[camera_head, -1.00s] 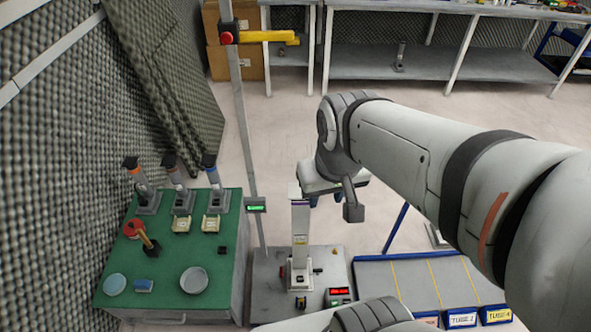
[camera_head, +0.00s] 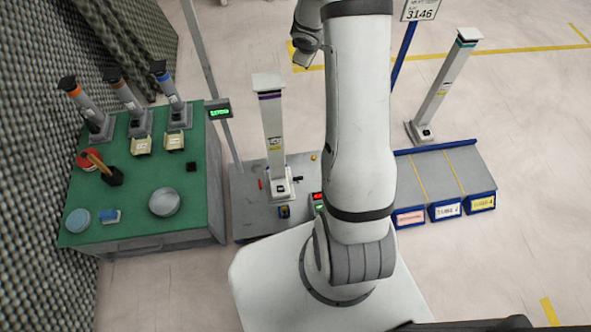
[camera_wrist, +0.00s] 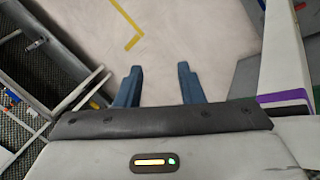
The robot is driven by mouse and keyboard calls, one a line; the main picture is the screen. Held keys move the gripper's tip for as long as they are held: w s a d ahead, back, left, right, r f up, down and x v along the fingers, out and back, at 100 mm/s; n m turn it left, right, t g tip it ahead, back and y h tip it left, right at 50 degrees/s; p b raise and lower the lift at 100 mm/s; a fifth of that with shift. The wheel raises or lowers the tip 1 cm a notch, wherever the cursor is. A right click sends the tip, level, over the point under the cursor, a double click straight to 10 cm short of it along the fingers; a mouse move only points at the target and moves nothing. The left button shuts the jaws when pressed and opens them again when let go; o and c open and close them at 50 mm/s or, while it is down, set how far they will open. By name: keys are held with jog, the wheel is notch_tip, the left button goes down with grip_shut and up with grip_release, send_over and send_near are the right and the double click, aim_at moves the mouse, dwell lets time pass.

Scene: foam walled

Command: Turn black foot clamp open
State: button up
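A tall white column with a purple band (camera_head: 273,135) stands upright on a grey station (camera_head: 250,217) in the head view. A small black lever (camera_head: 297,179), which looks like the foot clamp, is at the right of its foot; its exact setting is too small to tell. The column's purple-banded end (camera_wrist: 285,98) also shows at the right edge of the wrist view. My gripper (camera_wrist: 157,85) is open and empty, its two blue fingers apart over bare floor. In the head view my wrist is beyond and above the column, well away from the lever; the fingers are hidden there.
A green table (camera_head: 140,218) at left holds several columns, bowls and a mallet. A thin pole with a green display (camera_head: 219,112) stands behind the station. A grey rack (camera_head: 440,175) with another column (camera_head: 442,90) is at right. Floor behind is free.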

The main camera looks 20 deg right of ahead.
notch_tip(320, 180, down, 15)
jog(key=w+n+y+b, duration=0.2)
jog(key=b, duration=0.1)
jog(key=n+g+y+b, duration=0.5)
jog(key=n+b, duration=0.1)
jog(key=b, duration=0.2)
send_near(298, 178)
jog(key=shift+y, duration=0.4)
jog(key=x, duration=0.2)
jog(key=b+x, duration=0.1)
jog(key=x, duration=0.2)
jog(key=b+x, duration=0.1)
jog(key=x, duration=0.1)
jog(key=shift+d+f, duration=0.3)
jog(key=shift+f, duration=0.15)
jog(key=shift+w+a+f, duration=0.15)
jog(key=shift+a+f, duration=0.05)
jog(key=shift+f, duration=0.2)
